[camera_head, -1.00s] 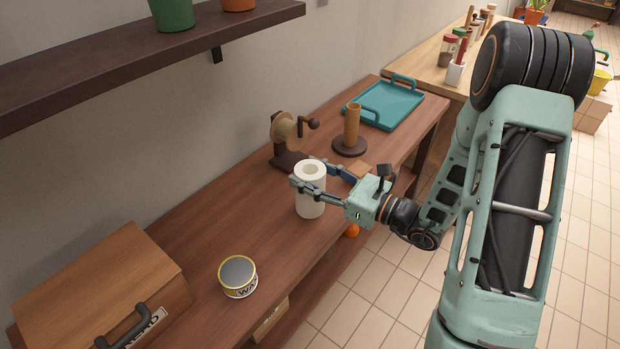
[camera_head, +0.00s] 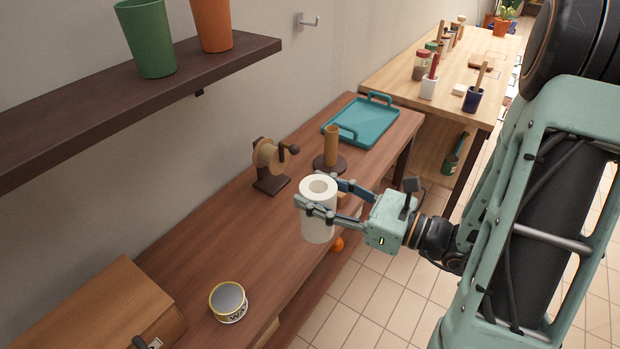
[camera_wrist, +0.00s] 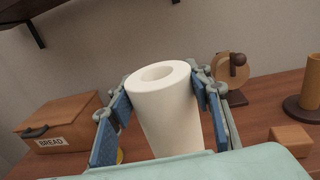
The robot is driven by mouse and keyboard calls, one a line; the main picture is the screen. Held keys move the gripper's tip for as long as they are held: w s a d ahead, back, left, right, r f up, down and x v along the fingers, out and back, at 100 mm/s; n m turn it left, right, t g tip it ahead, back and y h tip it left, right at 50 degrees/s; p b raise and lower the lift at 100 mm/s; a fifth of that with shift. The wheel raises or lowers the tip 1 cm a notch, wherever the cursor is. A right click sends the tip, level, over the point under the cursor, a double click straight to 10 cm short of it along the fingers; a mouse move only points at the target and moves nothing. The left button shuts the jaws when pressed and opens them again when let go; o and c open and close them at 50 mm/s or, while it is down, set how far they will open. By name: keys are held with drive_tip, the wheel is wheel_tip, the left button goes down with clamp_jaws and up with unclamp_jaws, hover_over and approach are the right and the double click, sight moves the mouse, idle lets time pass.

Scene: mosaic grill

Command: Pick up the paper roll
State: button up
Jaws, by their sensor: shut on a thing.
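The white paper roll (camera_head: 317,222) is upright between the fingers of my gripper (camera_head: 326,198). The gripper is shut on it, with one finger on each side. In the head view the roll appears raised near the front edge of the brown bench (camera_head: 190,262); its exact height is hard to tell. In the wrist view the roll (camera_wrist: 168,112) fills the middle, with its hollow top showing and its lower end hidden by my gripper's body.
A wooden roll holder (camera_head: 331,150) and a teal tray (camera_head: 361,122) stand behind. A tin (camera_head: 228,302) and a bread box (camera_head: 105,315) are nearer. A shelf (camera_head: 130,105) overhangs the left.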

sight(328, 197)
drive_tip(key=p, duration=0.2)
drive_tip(key=s+r+p, duration=0.1)
drive_tip(key=shift+s+d+r+p, duration=0.3)
drive_tip(key=shift+d+p, duration=0.1)
drive_tip(key=p, duration=0.1)
drive_tip(key=s+p, duration=0.1)
drive_tip(key=p, duration=0.1)
drive_tip(key=shift+s+d+r, duration=0.1)
drive_tip(key=shift+s+d, duration=0.2)
drive_tip(key=shift+d, duration=0.05)
